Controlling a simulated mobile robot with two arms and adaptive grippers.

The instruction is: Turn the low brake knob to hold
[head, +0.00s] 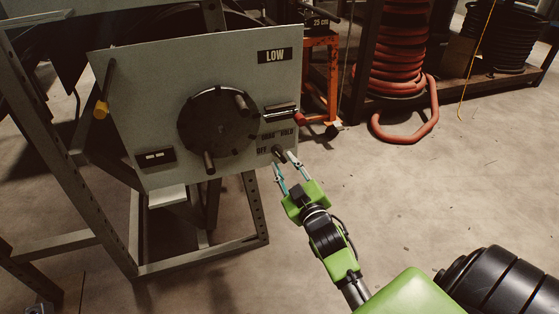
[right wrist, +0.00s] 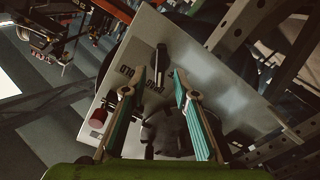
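The low brake knob (head: 279,153) is a small dark knob at the lower right of the grey panel (head: 130,75) marked LOW. Markings around it seem to read OFF, a middle word and HOLD (head: 287,132). I cannot tell where the knob points. My right gripper (head: 285,168) is open just below and in front of the knob. In the right wrist view, the knob (right wrist: 161,60) shows as a dark bar beyond the gap between the open fingertips (right wrist: 157,76); contact is not visible. My left gripper is not in view.
A dark wheel (head: 218,122) with handles projects from the panel beside the knob. A red-ended lever (head: 308,118) sits at the panel's right edge, above the knob. A yellow-ended lever (head: 101,108) hangs at left. Floor (head: 430,190) to the right is clear.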

